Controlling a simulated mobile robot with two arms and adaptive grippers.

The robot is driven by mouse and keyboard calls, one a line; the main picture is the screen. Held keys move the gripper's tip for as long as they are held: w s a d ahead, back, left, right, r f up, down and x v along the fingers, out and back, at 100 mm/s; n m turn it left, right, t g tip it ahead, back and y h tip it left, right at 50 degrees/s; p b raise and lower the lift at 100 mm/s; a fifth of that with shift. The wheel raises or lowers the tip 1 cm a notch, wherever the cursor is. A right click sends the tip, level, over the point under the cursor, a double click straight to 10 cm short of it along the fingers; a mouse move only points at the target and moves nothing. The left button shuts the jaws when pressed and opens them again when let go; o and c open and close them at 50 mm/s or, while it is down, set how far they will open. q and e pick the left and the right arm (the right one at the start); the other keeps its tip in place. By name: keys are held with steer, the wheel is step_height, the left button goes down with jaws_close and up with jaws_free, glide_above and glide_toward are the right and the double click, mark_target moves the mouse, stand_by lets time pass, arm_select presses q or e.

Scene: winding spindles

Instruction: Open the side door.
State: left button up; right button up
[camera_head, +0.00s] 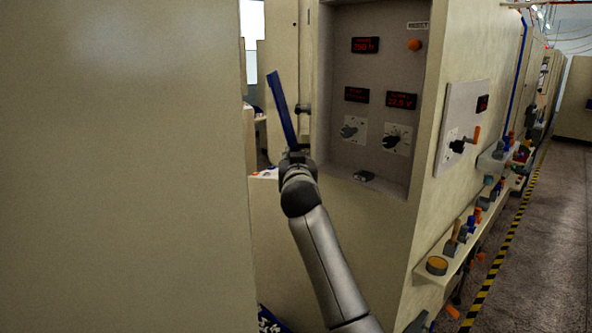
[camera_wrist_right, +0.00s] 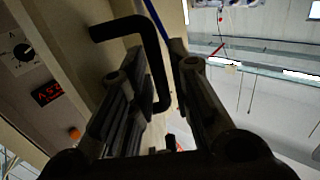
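A narrow beige door-like panel (camera_head: 284,52) stands left of the control recess; I cannot tell for sure whether it is the side door. A black handle (camera_head: 304,109) shows at its right edge. In the right wrist view a black bent bar handle (camera_wrist_right: 153,45) runs down between the fingers of my right gripper (camera_wrist_right: 157,55). These fingers are apart, one on each side of the bar, and do not look closed on it. In the head view my right gripper (camera_head: 296,152) is small and partly hidden, just below the handle. My left gripper is out of view.
A large plain beige panel (camera_head: 125,165) fills the left. The machine's recessed control panel (camera_head: 370,90) has red displays and knobs. A long blue bar (camera_head: 282,108) leans near my gripper. A low ledge (camera_head: 445,250) with spools lines the right side, beside a clear aisle floor (camera_head: 545,240).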

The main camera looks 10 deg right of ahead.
steer(key=s, duration=1.1)
steer(key=shift+s+a, duration=0.15)
steer(key=shift+a, duration=0.2)
